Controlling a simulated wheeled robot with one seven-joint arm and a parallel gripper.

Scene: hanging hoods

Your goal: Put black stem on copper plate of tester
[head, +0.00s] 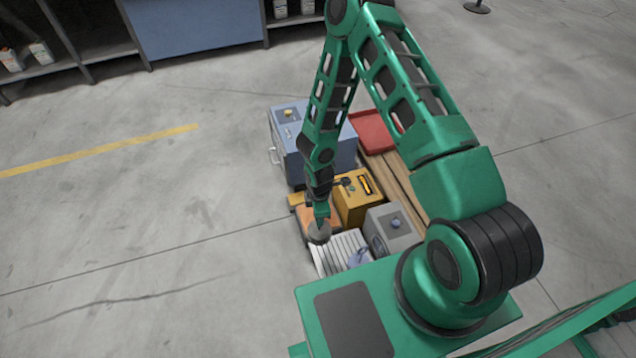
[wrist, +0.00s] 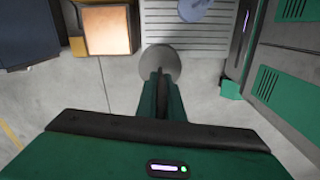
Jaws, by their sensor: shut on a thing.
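My gripper (head: 321,212) points down and is shut on the black stem (wrist: 161,84). Little of the stem shows between the green fingers (wrist: 161,92). A round grey disc (wrist: 160,64) shows at the fingertips, and also under my gripper in the head view (head: 319,233); it seems to be the stem's foot. The tester is a yellow box (head: 354,198) with a copper plate (head: 303,221) low at its front. The plate is bright in the wrist view (wrist: 107,31), up and left of the disc. My gripper partly hides the plate in the head view.
A pale slatted rack (head: 335,257) with a blue item (head: 359,257) lies to the right of the plate. A grey box (head: 393,229) stands beside it. A blue cabinet (head: 315,147) and a red tray (head: 373,131) are behind. Open floor (head: 200,250) lies left.

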